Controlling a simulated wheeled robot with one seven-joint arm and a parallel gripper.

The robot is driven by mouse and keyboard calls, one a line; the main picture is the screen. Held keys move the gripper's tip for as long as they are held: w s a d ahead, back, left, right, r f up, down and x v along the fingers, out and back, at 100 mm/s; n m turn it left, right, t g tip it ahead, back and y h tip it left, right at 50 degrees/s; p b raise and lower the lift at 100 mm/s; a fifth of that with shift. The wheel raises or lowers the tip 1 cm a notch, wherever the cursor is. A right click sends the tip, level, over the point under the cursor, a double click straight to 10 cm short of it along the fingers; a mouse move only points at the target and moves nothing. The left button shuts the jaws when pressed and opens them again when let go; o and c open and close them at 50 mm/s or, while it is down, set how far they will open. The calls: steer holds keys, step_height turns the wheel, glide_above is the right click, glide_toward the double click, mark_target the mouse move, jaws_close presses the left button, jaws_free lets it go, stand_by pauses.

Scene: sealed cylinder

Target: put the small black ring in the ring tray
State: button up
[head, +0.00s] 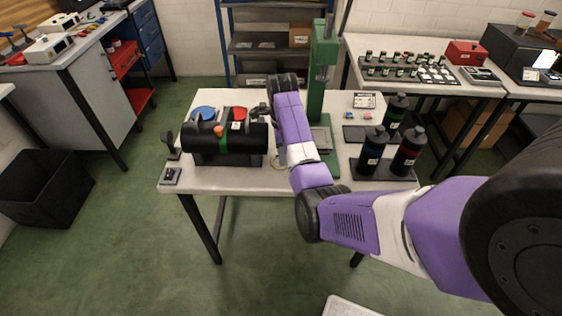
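A black cylinder (205,142) with a green band lies on its side in a dark cradle on the white worktable. My gripper (262,112) is at the cylinder's right end, partly hidden by my purple wrist. Its fingers are too small and covered to show whether they are open or hold anything. I cannot make out the small black ring. A flat dark tray (355,134) lies right of the green press; I cannot tell whether it is the ring tray. A pale round ring-like thing (278,164) shows partly beside my forearm.
A green press (322,75) stands behind my arm. Black bottles (372,152) stand in a dark holder at the table's right. A blue disc (204,112) and a red disc (239,114) are behind the cylinder. A small black stand (171,176) is at the front left corner.

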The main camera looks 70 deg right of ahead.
mark_target(281, 168)
steer(key=shift+a+f+p, duration=0.15)
steer(key=shift+f+p, duration=0.2)
steer(key=shift+f, duration=2)
jaws_close()
